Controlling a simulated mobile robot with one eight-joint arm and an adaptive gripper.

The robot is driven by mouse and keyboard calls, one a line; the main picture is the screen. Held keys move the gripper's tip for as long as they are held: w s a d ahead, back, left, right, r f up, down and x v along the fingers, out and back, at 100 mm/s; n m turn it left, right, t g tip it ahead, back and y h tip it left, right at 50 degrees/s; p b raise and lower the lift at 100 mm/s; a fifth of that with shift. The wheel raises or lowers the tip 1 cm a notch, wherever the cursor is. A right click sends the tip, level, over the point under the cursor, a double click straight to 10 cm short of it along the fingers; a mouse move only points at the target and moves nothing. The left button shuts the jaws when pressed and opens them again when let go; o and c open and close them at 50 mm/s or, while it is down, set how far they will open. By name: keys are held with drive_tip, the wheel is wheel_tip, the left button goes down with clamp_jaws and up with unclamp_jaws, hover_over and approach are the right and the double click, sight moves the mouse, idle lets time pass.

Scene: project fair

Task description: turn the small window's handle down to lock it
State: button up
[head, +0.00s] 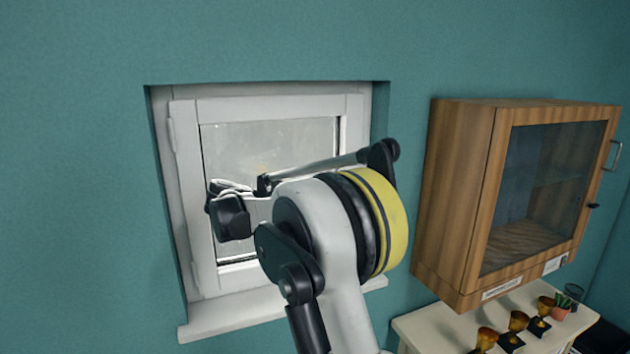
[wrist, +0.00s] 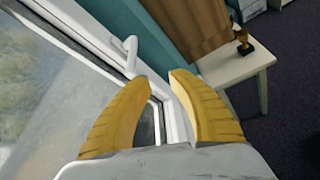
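The small window (head: 185,150) has a white frame and is set into the teal wall in the head view. Its sash looks shut in the frame. In the wrist view, the white handle (wrist: 131,56) stands out from the window frame, just beyond the fingertips. The frames do not clearly show which way it is turned. My gripper (wrist: 162,80) has two yellow fingers with a gap between the tips, and nothing is between them. Both fingertips are close to the handle but appear apart from it. In the head view my arm hides the handle and the fingers.
A wooden cabinet (head: 462,200) with a glass door hangs on the wall right of the window. Below it, a white table (head: 437,330) carries several small trophies (head: 517,322) and a potted plant (head: 561,307). A white sill (head: 230,312) juts out below the window.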

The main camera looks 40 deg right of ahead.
drive_tip(key=w+d+r+n+g+h+p, duration=0.1)
drive_tip(key=w+d+g+h+p, duration=0.15)
drive_tip(key=w+g, duration=0.2)
drive_tip(key=shift+t+h, duration=0.45)
drive_tip(key=x, duration=1.1)
drive_tip(key=shift+d+r+b, duration=0.1)
drive_tip(key=shift+d+b, duration=0.15)
drive_tip(key=shift+b, duration=0.05)
clamp_jaws()
